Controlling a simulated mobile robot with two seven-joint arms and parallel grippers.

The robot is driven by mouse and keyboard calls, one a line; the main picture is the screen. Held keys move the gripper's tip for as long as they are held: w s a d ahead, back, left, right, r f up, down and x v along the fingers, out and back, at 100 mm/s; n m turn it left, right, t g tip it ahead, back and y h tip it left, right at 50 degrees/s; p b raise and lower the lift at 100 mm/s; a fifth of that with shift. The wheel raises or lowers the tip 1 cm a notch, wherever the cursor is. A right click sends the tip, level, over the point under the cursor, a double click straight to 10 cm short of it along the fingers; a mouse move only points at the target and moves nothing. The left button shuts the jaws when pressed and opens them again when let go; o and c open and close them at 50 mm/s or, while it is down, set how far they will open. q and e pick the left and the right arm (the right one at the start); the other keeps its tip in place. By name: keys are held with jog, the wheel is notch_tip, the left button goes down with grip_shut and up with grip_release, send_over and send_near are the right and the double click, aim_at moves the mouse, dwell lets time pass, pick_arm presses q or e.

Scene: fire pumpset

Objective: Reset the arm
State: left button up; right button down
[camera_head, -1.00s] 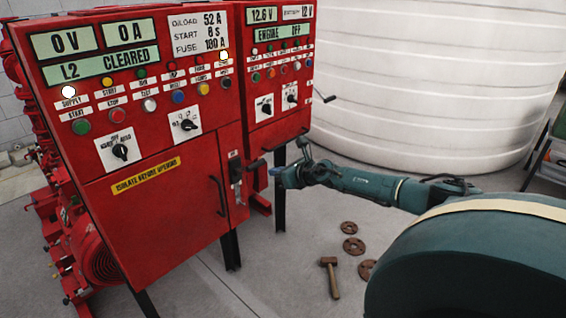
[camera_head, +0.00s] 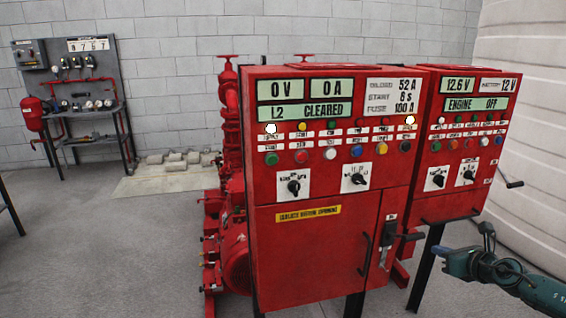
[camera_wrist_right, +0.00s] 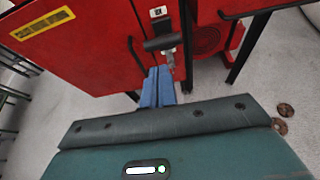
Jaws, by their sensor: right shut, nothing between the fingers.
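My right gripper (camera_head: 442,253) shows at the right of the head view, just right of the red cabinet's isolator handle (camera_head: 408,238). In the right wrist view its blue fingers (camera_wrist_right: 158,87) are together and hold nothing. They point toward the dark handle (camera_wrist_right: 163,43), which sticks out from the cabinet face; whether they touch it is unclear, though a gap seems to show in the head view. The red cabinet (camera_head: 300,250) reads 0 V, 0 A and "L2 CLEARED", with two white-lit lamps. My left gripper is not in view.
A second red cabinet (camera_head: 450,196) reading "ENGINE OFF" stands at the right with a crank (camera_head: 507,179) on its side. Red pump piping (camera_head: 232,190) is behind. A gauge board (camera_head: 82,90) stands at the far left. Rusty discs (camera_wrist_right: 284,110) lie on the floor.

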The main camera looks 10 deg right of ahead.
jog(key=s+a+f+m+y, duration=0.1)
jog(key=s+a+f+m, duration=0.25)
jog(key=a, duration=0.45)
jog(key=s+a+f+m+y, duration=0.1)
jog(key=s+a+f+m, duration=0.1)
jog(key=a+f+m, duration=0.45)
jog(key=s+a+f+m+y, duration=0.1)
jog(key=s+a+f+m, duration=0.15)
jog(key=a, duration=0.65)
jog(key=s+a+f+m+g, duration=0.1)
jog(key=s+a+m, duration=0.5)
jog(key=s+m, duration=0.4)
jog(key=s+a+f+m+g+h, duration=0.1)
jog(key=s+a+m, duration=0.4)
jog(key=s+m, duration=0.5)
jog(key=shift+a+f+m+g, duration=0.4)
jog(key=shift+f+m, duration=0.2)
jog(key=shift+m, duration=0.15)
